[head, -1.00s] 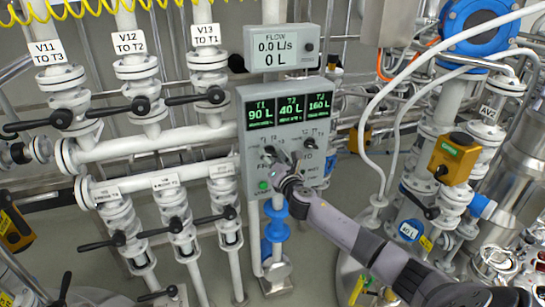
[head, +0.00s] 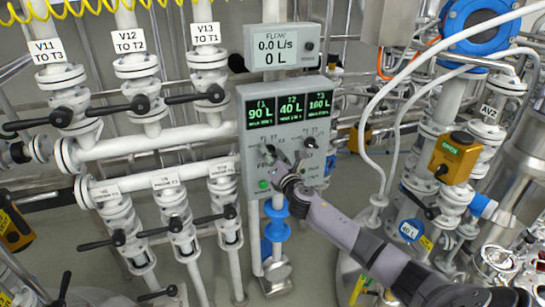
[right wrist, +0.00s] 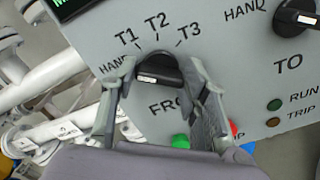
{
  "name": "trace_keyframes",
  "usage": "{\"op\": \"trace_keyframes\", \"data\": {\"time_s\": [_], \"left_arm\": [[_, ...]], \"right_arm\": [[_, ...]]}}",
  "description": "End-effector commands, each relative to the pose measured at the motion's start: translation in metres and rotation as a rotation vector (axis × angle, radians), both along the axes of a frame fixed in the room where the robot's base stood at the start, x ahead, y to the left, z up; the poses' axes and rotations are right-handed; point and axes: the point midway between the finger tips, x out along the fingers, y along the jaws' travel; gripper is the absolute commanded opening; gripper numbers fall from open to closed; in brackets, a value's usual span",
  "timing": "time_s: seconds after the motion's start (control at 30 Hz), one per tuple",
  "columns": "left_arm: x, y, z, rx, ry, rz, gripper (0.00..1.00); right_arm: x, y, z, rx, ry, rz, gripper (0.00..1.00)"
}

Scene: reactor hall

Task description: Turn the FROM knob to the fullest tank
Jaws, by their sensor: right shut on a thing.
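The black FROM knob (head: 269,150) is at the panel's lower left. My right gripper (head: 284,158) is at it, with its arm coming from the lower right. In the right wrist view the fingers of my right gripper (right wrist: 158,82) stand on both sides of the FROM knob (right wrist: 158,66), shut on it. The labels T1, T2 and T3 arc above it. My left gripper is out of view.
The TO knob (right wrist: 297,17) sits to the right on the same panel. A green button (head: 263,184) is below the FROM knob. A flow meter (head: 282,46) above reads 0.0 L/s. Valves with black levers (head: 130,105) and white pipes stand to the left.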

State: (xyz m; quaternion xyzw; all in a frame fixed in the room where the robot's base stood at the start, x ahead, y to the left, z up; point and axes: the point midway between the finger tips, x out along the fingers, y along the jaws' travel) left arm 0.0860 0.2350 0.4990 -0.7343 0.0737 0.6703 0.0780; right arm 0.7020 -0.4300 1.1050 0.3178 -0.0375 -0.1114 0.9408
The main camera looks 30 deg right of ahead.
Motion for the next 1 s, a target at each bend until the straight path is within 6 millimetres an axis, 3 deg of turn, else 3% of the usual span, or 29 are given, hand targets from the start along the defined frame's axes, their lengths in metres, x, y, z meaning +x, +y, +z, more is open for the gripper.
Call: {"op": "trace_keyframes", "data": {"time_s": [1.0], "left_arm": [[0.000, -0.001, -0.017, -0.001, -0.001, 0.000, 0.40]], "right_arm": [[0.000, 0.000, -0.001, 0.919, -0.221, -0.002, 0.14]]}}
